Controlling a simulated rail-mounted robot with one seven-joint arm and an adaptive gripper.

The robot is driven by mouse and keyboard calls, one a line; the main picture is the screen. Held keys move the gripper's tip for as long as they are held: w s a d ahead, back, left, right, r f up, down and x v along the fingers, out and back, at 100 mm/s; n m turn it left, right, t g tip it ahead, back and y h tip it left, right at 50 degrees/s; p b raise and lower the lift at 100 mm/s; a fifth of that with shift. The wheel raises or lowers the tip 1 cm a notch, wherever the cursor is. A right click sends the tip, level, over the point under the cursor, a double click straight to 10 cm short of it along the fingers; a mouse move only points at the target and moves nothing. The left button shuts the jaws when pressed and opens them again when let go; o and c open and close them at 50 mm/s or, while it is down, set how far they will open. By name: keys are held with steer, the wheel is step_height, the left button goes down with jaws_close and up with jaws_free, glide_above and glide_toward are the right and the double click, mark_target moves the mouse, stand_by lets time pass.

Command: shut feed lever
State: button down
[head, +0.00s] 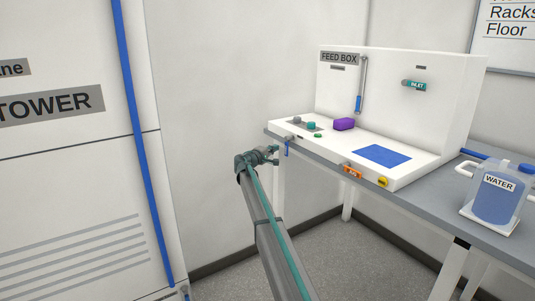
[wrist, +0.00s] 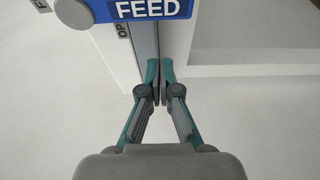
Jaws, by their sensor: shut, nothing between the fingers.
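The feed lever shows in the wrist view as a blue handle (wrist: 100,12) with a white FEED label, across the top left and cut by the picture's edge. A partly hidden label starting "OP" is beside it.
A second blue-gripped lever (head: 359,103) is on the upright panel. A purple block (head: 344,124) and a blue pad (head: 383,156) are on the box's base. A water jug (head: 497,192) stands at right. The tower (head: 60,150) is at left, with open floor between.

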steer(key=shift+s+d, duration=1.3)
steer(key=shift+s, duration=0.1)
steer(key=shift+d, duration=0.15)
